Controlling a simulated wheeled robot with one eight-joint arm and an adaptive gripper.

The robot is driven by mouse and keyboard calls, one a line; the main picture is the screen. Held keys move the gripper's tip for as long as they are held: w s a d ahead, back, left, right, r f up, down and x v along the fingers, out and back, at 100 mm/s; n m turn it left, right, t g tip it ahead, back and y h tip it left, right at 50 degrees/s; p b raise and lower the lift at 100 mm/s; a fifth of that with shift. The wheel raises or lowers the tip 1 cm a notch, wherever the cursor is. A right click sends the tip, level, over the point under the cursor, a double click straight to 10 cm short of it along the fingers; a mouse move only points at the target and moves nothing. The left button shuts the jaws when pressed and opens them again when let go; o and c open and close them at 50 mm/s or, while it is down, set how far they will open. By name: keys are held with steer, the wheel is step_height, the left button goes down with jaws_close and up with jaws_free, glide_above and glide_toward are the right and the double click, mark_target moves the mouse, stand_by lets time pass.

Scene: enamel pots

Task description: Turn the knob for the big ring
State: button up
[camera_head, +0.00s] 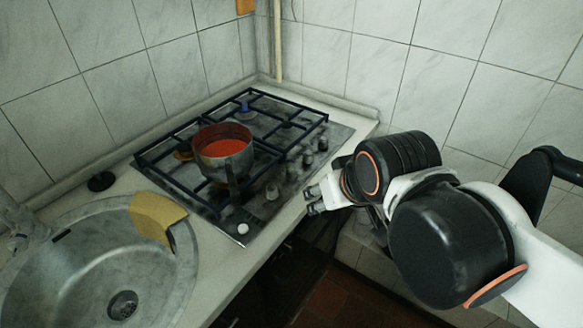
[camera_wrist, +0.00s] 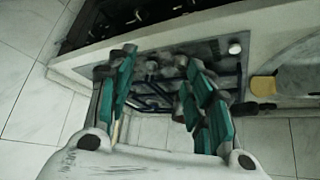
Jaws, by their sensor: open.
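The gas hob (camera_head: 224,228) is set in the counter, with a row of grey knobs (camera_head: 293,171) along its right side. Which knob belongs to the big ring cannot be told. A pot (camera_head: 222,165) with a red inside stands on the grate at the front left. My gripper (camera_head: 312,199) is just off the hob's right edge, beside the knobs and apart from them. In the wrist view my gripper (camera_wrist: 158,68) has its green-padded fingers spread with nothing between them. Knobs (camera_wrist: 151,66) show beyond the fingertips, partly hidden by them.
A round sink (camera_head: 28,290) with a yellow cloth (camera_head: 155,214) on its rim lies left of the hob. A white button (camera_head: 243,228) sits at the hob's front corner. Tiled walls close the back. The floor (camera_head: 335,300) in front of the counter is clear.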

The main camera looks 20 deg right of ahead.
steer(key=w+r+g+p, duration=0.1)
steer(key=w+r+p, duration=0.25)
steer(key=w, duration=0.55)
steer(key=m+g+p, duration=0.1)
steer(key=m+p, duration=0.1)
steer(key=p, duration=0.3)
glide_toward(292, 169)
steer(key=shift+g+h, duration=0.3)
steer(key=b+x, duration=0.1)
steer(key=x, duration=0.2)
steer(key=b+x, duration=0.2)
steer(key=x, duration=0.1)
steer(key=b+x, duration=0.2)
steer(key=x, duration=0.1)
steer(key=shift+w+a, duration=0.3)
steer(key=shift+w, duration=0.05)
